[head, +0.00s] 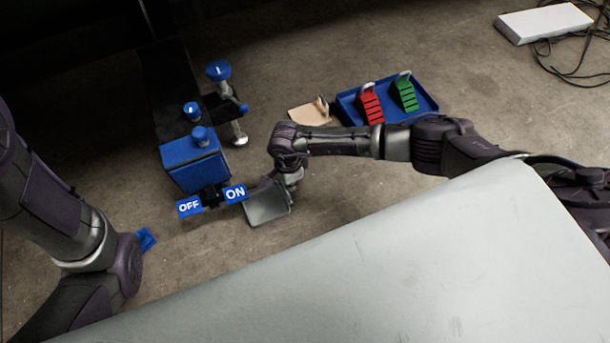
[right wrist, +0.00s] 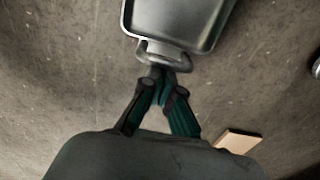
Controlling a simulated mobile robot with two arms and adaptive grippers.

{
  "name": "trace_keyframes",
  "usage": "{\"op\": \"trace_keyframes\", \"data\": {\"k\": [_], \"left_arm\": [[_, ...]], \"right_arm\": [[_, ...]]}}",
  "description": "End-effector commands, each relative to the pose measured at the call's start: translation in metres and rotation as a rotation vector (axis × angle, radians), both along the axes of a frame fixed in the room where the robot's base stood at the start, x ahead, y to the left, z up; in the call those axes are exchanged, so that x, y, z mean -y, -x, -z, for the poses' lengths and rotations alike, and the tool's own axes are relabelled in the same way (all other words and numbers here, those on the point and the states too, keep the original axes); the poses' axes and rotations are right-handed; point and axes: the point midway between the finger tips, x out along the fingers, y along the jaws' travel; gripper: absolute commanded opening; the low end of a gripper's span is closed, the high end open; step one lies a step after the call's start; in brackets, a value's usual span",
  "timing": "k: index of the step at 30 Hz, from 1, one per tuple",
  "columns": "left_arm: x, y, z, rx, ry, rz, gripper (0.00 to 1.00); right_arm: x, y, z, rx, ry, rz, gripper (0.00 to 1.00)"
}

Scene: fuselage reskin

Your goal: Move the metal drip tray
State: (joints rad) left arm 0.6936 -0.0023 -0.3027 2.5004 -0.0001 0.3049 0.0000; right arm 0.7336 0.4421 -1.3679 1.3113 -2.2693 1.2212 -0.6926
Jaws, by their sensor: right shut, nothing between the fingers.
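The metal drip tray (head: 268,208) is a shallow grey rectangular pan on the concrete floor, right of the blue OFF/ON sign. In the right wrist view the tray (right wrist: 182,18) shows at the top, cut off by the frame edge, with a rounded loop handle (right wrist: 165,56) towards me. My right gripper (right wrist: 162,80) is shut and empty, its fingertips at the loop handle; I cannot tell whether they touch it. In the head view the right gripper (head: 288,184) is at the tray's far edge, partly hidden by its wrist. My left gripper is out of sight.
A blue unit with knobs (head: 195,163) and the OFF/ON sign (head: 212,199) stand left of the tray. A blue bin (head: 425,106) holds red and green handled pieces, beside a tan board (head: 310,113). A grey panel (head: 380,265) spans the foreground. Cables lie top right.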

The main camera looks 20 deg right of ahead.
Motion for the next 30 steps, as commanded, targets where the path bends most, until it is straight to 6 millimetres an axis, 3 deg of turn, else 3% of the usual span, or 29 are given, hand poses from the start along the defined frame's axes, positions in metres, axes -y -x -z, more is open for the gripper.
{"op": "trace_keyframes", "data": {"k": [1,6,11,24,30], "left_arm": [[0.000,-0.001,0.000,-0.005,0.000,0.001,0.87],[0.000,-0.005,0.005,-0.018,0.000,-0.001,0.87],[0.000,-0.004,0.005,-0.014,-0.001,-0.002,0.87],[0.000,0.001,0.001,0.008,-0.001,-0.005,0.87],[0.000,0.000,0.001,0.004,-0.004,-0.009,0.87]], "right_arm": [[-0.016,0.001,-0.001,0.000,-0.005,-0.005,0.00],[-0.059,0.002,0.000,0.000,-0.003,-0.004,0.00],[-0.080,0.004,0.000,0.000,-0.001,-0.002,0.00],[-0.082,0.004,0.000,0.000,0.000,0.000,0.00],[-0.067,-0.003,0.000,0.001,0.002,0.005,0.00]]}}
